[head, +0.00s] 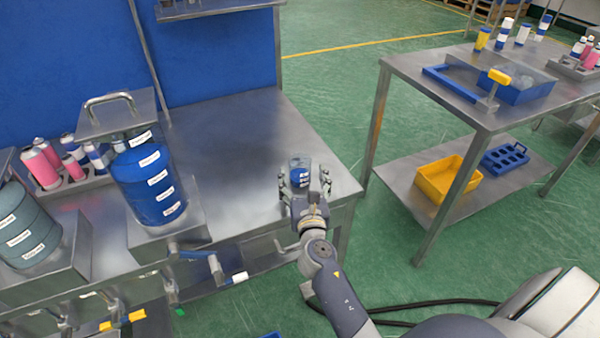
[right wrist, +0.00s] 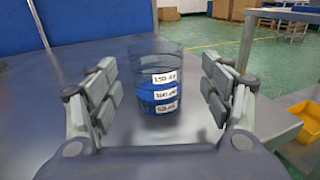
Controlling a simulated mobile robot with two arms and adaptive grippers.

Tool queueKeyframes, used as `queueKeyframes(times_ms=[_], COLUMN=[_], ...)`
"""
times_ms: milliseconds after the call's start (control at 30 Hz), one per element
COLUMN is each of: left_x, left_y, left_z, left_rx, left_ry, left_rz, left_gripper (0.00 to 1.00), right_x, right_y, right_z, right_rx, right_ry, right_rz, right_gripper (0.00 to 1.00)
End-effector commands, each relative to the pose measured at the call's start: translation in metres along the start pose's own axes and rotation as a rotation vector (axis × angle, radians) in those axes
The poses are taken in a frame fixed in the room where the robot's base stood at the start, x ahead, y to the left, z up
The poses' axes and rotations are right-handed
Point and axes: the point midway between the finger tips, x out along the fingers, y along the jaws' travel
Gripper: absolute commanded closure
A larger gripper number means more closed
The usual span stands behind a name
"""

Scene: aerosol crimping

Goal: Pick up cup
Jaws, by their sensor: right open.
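The cup (head: 300,172) is a clear beaker with blue contents and white labels. It stands upright near the right end of the metal bench in the head view. In the right wrist view the cup (right wrist: 158,85) stands between and beyond the finger pads, with gaps on both sides. My right gripper (head: 305,182) is open around the near side of the cup; its two fingers also show in the right wrist view (right wrist: 160,98). My left gripper is not in view.
The metal bench (head: 235,130) is bare left of the cup. A large blue labelled container (head: 150,185) and several spray cans (head: 42,160) stand at the left. A second table (head: 430,75) at the right holds a blue tray (head: 520,92); a yellow bin (head: 445,180) sits below.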

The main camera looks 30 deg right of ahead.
Motion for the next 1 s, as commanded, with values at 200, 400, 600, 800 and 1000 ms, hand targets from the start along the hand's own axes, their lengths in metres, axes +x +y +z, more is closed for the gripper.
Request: queueKeyframes(times_ms=[200, 400, 600, 800, 1000], left_x=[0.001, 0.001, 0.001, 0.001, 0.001], left_y=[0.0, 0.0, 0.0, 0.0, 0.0], left_z=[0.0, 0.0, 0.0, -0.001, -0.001], left_rx=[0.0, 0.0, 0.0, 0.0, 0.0], left_ry=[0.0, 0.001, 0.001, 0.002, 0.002], left_rz=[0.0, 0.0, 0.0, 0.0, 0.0], left_gripper=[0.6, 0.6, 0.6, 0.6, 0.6], right_x=[0.03, 0.041, 0.041, 0.04, 0.04], right_y=[0.004, 0.004, 0.004, 0.004, 0.004], right_z=[-0.002, -0.002, -0.002, -0.002, -0.002], right_rx=[0.0, 0.001, 0.001, 0.001, 0.001], right_ry=[-0.001, 0.0, 0.0, 0.0, -0.001], right_rz=[-0.001, -0.001, -0.001, -0.001, 0.0], right_gripper=[0.27, 0.27, 0.31, 0.76, 0.76])
